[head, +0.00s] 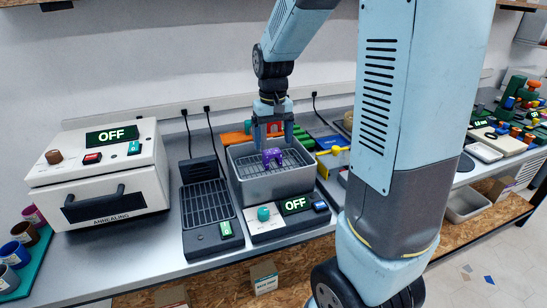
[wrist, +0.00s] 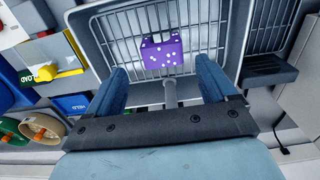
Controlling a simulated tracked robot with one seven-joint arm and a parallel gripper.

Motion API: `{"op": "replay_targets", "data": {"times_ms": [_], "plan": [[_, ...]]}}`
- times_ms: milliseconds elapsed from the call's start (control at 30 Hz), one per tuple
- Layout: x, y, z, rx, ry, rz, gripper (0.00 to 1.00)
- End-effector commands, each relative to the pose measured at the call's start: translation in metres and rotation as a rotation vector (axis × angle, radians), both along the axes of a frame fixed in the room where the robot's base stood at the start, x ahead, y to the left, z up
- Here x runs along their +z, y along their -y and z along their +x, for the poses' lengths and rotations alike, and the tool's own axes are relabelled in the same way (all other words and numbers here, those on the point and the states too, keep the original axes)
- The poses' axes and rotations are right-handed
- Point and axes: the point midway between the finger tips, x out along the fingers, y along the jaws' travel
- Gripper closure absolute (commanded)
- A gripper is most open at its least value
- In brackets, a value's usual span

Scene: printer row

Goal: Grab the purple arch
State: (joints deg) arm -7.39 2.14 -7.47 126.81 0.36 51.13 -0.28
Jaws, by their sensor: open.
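The purple arch (head: 272,157) has white spots and lies on the wire rack inside the grey open-topped bin (head: 281,190). In the wrist view the purple arch (wrist: 162,53) sits in the bin beyond the fingertips, roughly midway between them. My gripper (head: 272,141) is above the bin, pointing down, with nothing between its fingers. In the wrist view my gripper (wrist: 163,75) shows two blue fingers spread apart. I cannot tell how far the fingertips are above the arch.
The bin's walls surround the arch. A control box reading OFF (head: 295,204) stands in front of the bin. A black-grated unit (head: 207,202) is to its left, then the white annealing oven (head: 103,180). Yellow, red and orange items crowd the right and back.

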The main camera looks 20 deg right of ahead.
Motion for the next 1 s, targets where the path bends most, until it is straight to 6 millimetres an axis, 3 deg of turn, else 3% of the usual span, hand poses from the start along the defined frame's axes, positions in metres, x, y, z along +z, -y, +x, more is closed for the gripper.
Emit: {"op": "replay_targets", "data": {"times_ms": [233, 533, 867, 1000], "plan": [[-0.015, -0.001, -0.002, 0.0, -0.001, 0.0, 0.15], [-0.053, -0.004, -0.005, -0.002, -0.002, 0.0, 0.15], [-0.058, -0.004, -0.005, -0.001, 0.001, 0.0, 0.15], [-0.058, -0.004, -0.005, -0.001, 0.001, 0.0, 0.27]]}}
